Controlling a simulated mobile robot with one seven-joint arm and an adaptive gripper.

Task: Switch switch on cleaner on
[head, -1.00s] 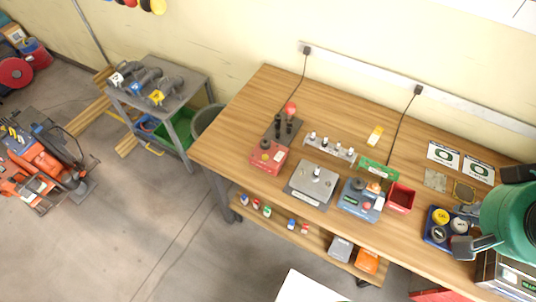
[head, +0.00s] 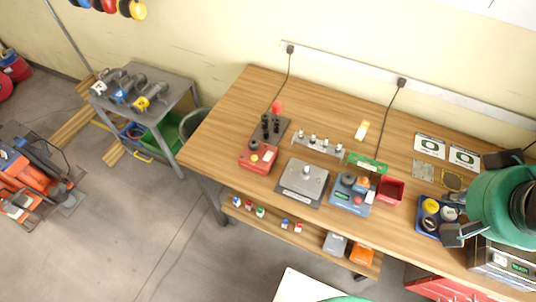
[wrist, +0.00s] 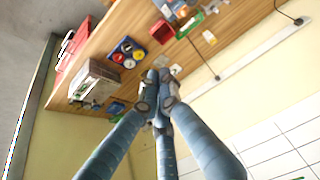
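A silver box-shaped unit with a dark front panel and a small green display (head: 518,267) stands at the bench's right end in the head view; I take it for the cleaner. The wrist view shows a pale box-shaped unit (wrist: 97,82), apparently the same one. Its switch is too small to make out. My gripper (wrist: 160,84) shows in the wrist view as long blue fingers whose tips appear close together, with nothing seen between them. It is apart from the unit. In the head view my green arm covers part of the bench beside the unit.
A blue tray with round yellow and pale caps (head: 430,228) lies left of the unit. A red bin (head: 390,191), a blue device (head: 351,196), a grey plate (head: 302,182) and a red box (head: 258,157) stand farther left.

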